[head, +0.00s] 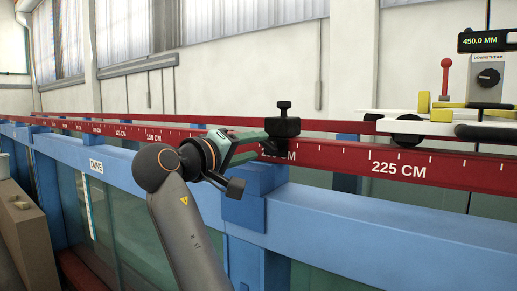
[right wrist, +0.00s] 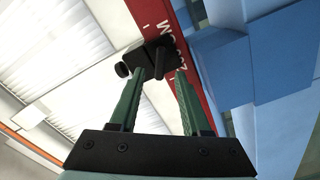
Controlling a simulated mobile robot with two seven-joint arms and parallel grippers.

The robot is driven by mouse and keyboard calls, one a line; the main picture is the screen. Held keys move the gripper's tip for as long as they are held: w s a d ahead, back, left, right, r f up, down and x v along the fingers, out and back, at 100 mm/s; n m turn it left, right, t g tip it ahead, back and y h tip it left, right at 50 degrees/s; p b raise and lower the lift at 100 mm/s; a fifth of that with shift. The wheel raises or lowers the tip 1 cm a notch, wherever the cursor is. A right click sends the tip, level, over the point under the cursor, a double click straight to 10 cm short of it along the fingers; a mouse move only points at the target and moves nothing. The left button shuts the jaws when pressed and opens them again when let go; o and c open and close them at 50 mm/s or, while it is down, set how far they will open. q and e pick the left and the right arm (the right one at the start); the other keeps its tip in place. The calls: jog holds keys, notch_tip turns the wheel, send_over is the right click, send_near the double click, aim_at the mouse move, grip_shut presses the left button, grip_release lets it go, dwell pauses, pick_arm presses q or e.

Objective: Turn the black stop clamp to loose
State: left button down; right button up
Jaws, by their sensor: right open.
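The black stop clamp (head: 284,127) sits on the red rail (head: 337,158) by the partly hidden 200 cm mark, with a round knob upright on top. My right gripper (head: 266,142) reaches it from the left, its green fingers ending at the clamp's near side. In the right wrist view the clamp (right wrist: 146,54) lies just beyond the fingertips. A short dark bar on it points into the gap between the open fingers (right wrist: 158,73). I cannot tell whether a finger touches it. My left gripper is not in view.
A blue beam (head: 380,218) runs below the rail, over glass walls. At right stands a carriage with a white plate (head: 438,114), yellow blocks, a red-knobbed lever (head: 446,77), a dial box (head: 487,77) and a display reading 450.0 MM (head: 485,41). The rail between clamp and carriage is clear.

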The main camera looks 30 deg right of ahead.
jog(key=b+v, duration=0.1)
jog(key=v, duration=0.9)
jog(key=shift+b, duration=0.35)
